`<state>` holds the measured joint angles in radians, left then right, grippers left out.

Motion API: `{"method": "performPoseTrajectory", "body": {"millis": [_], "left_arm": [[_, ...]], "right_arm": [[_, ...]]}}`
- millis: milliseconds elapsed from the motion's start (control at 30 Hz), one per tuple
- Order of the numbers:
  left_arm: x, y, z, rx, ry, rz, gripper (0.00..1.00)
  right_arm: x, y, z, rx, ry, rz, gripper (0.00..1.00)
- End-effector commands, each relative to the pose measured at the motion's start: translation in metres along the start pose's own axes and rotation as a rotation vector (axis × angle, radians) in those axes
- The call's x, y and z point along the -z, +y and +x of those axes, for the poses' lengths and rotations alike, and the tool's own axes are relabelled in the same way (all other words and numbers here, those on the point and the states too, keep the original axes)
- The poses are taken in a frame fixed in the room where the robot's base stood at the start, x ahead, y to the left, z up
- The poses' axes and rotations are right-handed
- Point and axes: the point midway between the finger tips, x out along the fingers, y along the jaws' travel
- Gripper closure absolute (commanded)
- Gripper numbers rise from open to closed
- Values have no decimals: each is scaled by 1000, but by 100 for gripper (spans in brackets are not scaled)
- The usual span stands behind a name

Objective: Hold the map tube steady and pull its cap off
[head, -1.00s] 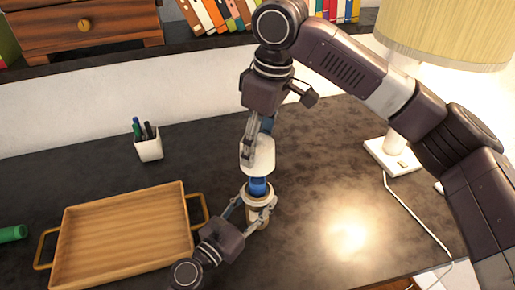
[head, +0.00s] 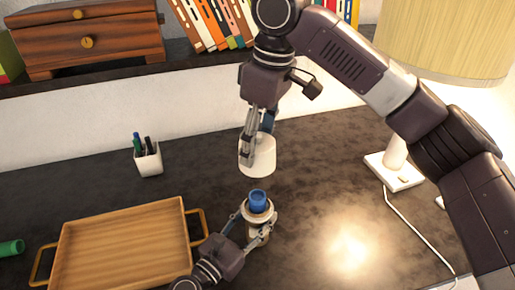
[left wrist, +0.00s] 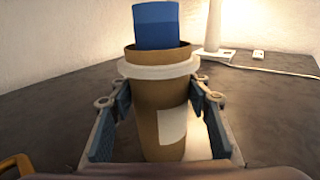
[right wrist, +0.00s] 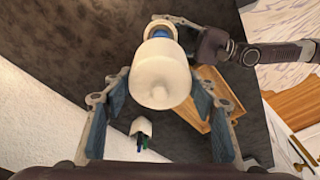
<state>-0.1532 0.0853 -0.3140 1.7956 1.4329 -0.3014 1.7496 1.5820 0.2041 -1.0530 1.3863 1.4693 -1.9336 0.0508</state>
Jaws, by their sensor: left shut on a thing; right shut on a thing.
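The brown map tube (left wrist: 158,112) stands upright in the left wrist view, with a white collar near its top and a pale label. A blue roll (left wrist: 156,25) sticks up out of its open mouth; it also shows in the head view (head: 258,199). My left gripper (head: 258,228) is shut around the tube from the near left side. The white cap (head: 258,157) is off the tube and hangs above it, with a clear gap between them. My right gripper (head: 257,140) is shut on the cap, which also fills the middle of the right wrist view (right wrist: 160,78).
A wooden tray (head: 120,242) lies left of the tube. A white pen cup (head: 148,160) stands behind it, and a green cylinder (head: 10,248) lies at the far left. A lamp (head: 397,160) with a cord stands on the right. The desk between tube and lamp is clear.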

Motion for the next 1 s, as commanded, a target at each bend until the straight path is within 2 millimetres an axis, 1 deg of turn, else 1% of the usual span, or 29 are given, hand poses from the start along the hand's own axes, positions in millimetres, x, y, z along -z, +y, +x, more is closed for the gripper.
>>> {"method": "performPoseTrajectory", "body": {"millis": [200, 467, 500, 667, 700, 1000], "left_arm": [[0, 0, 0, 0, 0, 0, 81], [0, 0, 0, 0, 0, 0, 81], [0, 0, 0, 0, 0, 0, 55], [0, 0, 0, 0, 0, 0, 37], [0, 0, 0, 0, 0, 0, 36], [0, 0, -2, 0, 1, 0, 36]], "right_arm": [[2, 0, -11, 0, 0, 0, 60], [2, 0, -12, 0, 0, 0, 60], [2, 0, -12, 0, 0, 0, 60], [2, 0, -12, 0, 0, 0, 60], [2, 0, -12, 0, 0, 0, 60], [2, 0, -12, 1, 0, 0, 60]]}}
